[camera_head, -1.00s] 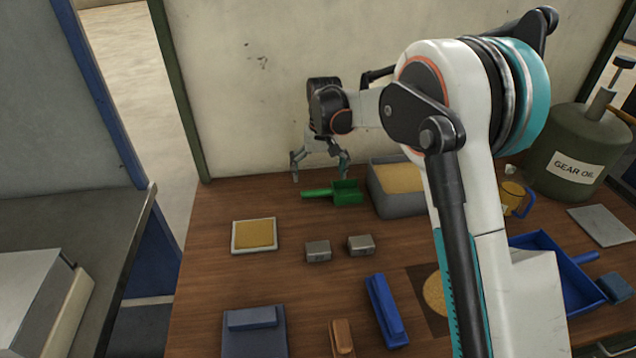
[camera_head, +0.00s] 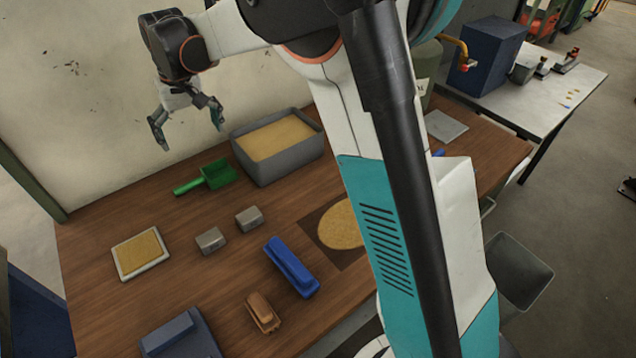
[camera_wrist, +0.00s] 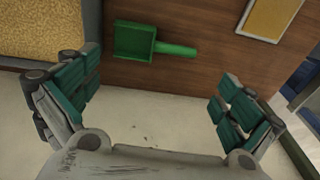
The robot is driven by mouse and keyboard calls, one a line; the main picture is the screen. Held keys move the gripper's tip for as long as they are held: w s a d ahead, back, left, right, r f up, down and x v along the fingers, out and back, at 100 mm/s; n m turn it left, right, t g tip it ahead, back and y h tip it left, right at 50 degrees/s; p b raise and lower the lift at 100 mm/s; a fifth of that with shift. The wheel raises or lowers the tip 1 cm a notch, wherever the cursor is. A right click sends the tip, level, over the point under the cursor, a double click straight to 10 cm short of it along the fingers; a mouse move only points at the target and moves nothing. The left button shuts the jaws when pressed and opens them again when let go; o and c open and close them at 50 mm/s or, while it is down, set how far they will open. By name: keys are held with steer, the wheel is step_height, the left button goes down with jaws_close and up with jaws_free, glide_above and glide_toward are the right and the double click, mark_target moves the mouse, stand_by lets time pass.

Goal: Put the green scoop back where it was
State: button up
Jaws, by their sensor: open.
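The green scoop (camera_head: 212,176) lies on the wooden table, just left of the grey bin (camera_head: 279,160) of yellow grain, its handle pointing left. In the wrist view the scoop (camera_wrist: 148,42) lies beyond the fingers, with its pan toward the bin and its handle to the right. My gripper (camera_head: 187,130) is open and empty. It hangs above the table's back edge near the wall, above and behind the scoop. In the wrist view the two green-padded fingers (camera_wrist: 155,105) stand wide apart with nothing between them.
A small tray of grain (camera_head: 140,254), two metal blocks (camera_head: 211,241), a blue brush-like item (camera_head: 291,267) and a brown one (camera_head: 263,313) lie nearer the front. The wall (camera_head: 90,100) stands close behind my gripper. Bare table lies left of the scoop.

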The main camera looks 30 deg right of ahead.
steer(key=s+d+r+t, duration=0.1)
steer(key=s+d+r, duration=0.25)
steer(key=s, duration=0.25)
steer(key=s+d+r+m+t, duration=0.1)
steer(key=s+d+r, duration=0.1)
steer(key=s+d, duration=0.25)
steer(key=s+d+r+t, duration=0.1)
steer(key=s+d+r, duration=0.25)
steer(key=s, duration=0.25)
steer(key=s+d+f+t, duration=0.1)
steer(key=s+d+f, duration=0.1)
steer(key=s, duration=0.6)
steer(key=s+d+f+m+t, duration=0.1)
steer(key=s+d+f+t, duration=0.1)
steer(key=s, duration=0.5)
steer(key=d+f, duration=0.1)
steer(key=d, duration=0.1)
steer(key=shift+s+d+h, duration=0.4)
